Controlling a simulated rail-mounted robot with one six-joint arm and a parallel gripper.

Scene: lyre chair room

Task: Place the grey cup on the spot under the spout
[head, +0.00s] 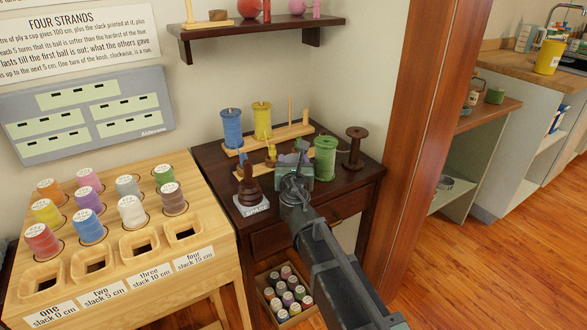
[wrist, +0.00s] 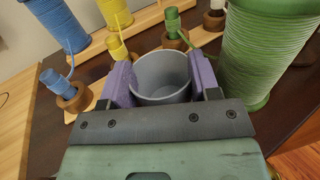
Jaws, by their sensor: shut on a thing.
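The grey cup (wrist: 162,92) is held between the two purple fingers of my gripper (wrist: 163,74) in the wrist view. Its open top faces the camera and it looks empty. In the head view my gripper (head: 296,166) is over the dark table, among the spools; the cup is hard to make out there. Just beyond the cup in the wrist view stand small yellow (wrist: 116,48) and green (wrist: 173,22) pieces on brown round bases. I cannot tell which part is the spout, and no spot under it is clearly visible.
Large blue (head: 231,128), yellow (head: 262,120) and green (head: 325,158) spools stand around my gripper. A dark stacked knob (head: 249,190) is at its left, an empty brown spool (head: 355,147) at its right. A wooden rack (head: 140,262) of thread spools stands left.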

